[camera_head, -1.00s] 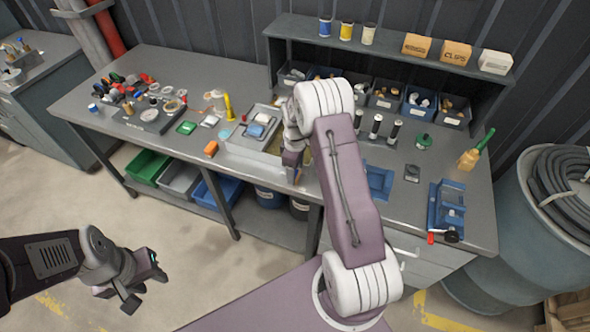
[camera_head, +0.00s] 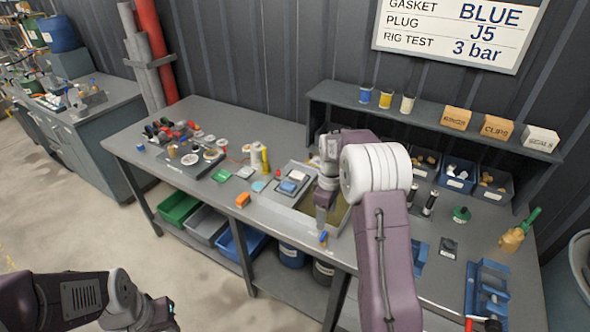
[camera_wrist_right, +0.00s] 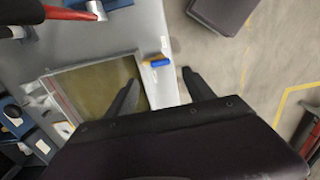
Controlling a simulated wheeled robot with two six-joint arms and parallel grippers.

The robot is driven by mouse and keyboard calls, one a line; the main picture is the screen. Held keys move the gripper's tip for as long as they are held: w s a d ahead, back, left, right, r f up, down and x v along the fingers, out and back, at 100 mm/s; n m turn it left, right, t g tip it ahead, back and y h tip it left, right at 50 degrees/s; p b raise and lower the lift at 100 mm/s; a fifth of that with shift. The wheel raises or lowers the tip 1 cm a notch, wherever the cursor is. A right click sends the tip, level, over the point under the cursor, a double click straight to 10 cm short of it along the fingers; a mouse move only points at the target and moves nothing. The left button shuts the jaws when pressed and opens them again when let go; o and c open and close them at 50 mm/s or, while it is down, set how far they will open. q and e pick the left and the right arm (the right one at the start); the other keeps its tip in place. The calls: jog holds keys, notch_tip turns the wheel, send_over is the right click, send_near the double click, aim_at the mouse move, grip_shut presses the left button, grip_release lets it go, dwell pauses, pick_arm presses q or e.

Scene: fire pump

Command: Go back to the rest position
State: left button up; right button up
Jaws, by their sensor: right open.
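My right gripper (camera_head: 322,222) hangs over the front of the workbench (camera_head: 222,118), by the grey tray (camera_head: 278,209). In the right wrist view its two dark fingers (camera_wrist_right: 160,76) are spread with nothing held between them. A small blue and orange piece (camera_head: 324,239) lies near the bench's front edge; it also shows just beyond the fingertips in the wrist view (camera_wrist_right: 158,63). My left gripper (camera_head: 158,314) is low at the left, over the floor and away from the bench. Its fingers are partly cut off by the picture's lower edge.
A shelf (camera_head: 420,110) with cans and boxes stands at the bench's back. A blue vise-like fixture (camera_head: 488,287) is at the right. Coloured bins (camera_head: 180,208) sit under the bench. The floor (camera_head: 110,235) at the left is clear.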

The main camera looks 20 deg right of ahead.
jog(key=shift+a, duration=0.1)
jog(key=s+a+r+n, duration=0.1)
jog(key=s+a+r, duration=0.4)
jog(key=a, duration=0.3)
jog(key=s+a+f+m, duration=0.1)
jog(key=s+f+m, duration=0.1)
jog(key=s+m, duration=0.2)
jog(key=s+a+f+m+t, duration=0.1)
jog(key=s+a+f+m, duration=0.1)
jog(key=s+m, duration=0.3)
jog(key=s+f, duration=0.1)
jog(key=s, duration=0.3)
jog(key=shift+s+a+m, duration=0.25)
jog(key=shift+s+m, duration=0.05)
jog(key=shift+s, duration=0.1)
jog(key=shift+s+f, duration=0.1)
jog(key=shift+s, duration=0.05)
dwell(0.7)
